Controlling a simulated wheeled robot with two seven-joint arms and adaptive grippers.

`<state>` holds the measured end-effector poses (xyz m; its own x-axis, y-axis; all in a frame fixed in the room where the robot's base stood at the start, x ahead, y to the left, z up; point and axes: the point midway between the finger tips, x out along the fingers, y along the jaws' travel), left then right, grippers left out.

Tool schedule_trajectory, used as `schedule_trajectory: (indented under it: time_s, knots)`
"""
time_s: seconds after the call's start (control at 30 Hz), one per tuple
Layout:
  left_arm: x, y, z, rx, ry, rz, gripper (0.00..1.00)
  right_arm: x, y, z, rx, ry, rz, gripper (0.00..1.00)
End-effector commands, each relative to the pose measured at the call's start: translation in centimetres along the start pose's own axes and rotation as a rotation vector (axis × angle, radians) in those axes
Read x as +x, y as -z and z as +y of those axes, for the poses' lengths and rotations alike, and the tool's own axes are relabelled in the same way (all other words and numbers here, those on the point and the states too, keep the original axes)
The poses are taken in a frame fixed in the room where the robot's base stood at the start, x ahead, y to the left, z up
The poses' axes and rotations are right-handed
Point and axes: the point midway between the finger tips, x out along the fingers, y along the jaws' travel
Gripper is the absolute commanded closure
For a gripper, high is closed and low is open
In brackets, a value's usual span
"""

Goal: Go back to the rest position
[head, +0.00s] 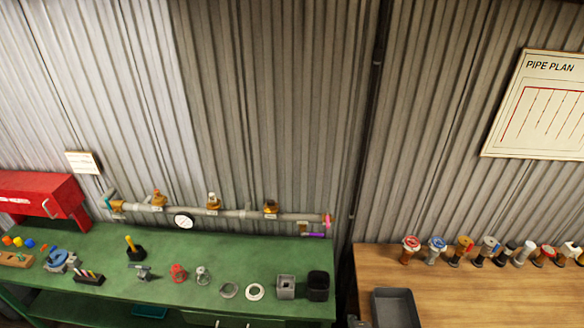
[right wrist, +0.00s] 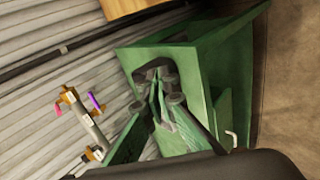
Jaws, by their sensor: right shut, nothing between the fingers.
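My right gripper (right wrist: 158,82) shows in the right wrist view, its dark fingers closed together with nothing between them. Behind it in that view is the green workbench (right wrist: 228,65). The same green workbench (head: 215,262) stands at the left of the head view. My left gripper is not in view.
A pipe with valves (head: 240,213) runs along the corrugated wall behind the green bench. A red box (head: 40,195) stands at its left end. A wooden table (head: 460,290) at right holds a row of valves (head: 465,247) and a dark tray (head: 395,308).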

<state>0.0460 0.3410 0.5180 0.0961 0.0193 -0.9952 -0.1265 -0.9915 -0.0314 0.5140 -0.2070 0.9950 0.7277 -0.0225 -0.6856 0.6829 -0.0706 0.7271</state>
Motion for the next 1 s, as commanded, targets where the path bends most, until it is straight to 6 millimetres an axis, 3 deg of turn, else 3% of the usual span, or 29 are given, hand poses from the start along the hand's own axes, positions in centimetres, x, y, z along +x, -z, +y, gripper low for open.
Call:
schedule_trajectory:
  time_s: [0.1, 0.3, 0.5, 0.8, 1.0]
  knots:
    - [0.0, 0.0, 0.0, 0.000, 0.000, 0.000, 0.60, -3.9, -5.0, -4.6, 0.415, 0.121, -0.075, 1.00]
    - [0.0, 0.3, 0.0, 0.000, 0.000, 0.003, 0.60, -9.4, -10.4, -9.8, 0.873, 0.233, -0.201, 1.00]
    - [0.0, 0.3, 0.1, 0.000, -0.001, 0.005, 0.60, -13.5, -13.4, -13.2, 1.139, 0.285, -0.299, 1.00]
    - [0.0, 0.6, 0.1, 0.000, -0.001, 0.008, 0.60, -18.9, -16.3, -16.9, 1.419, 0.324, -0.428, 1.00]
    - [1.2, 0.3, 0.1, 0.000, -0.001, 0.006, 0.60, -14.7, -16.2, -19.8, 1.413, 0.342, -0.434, 1.00]
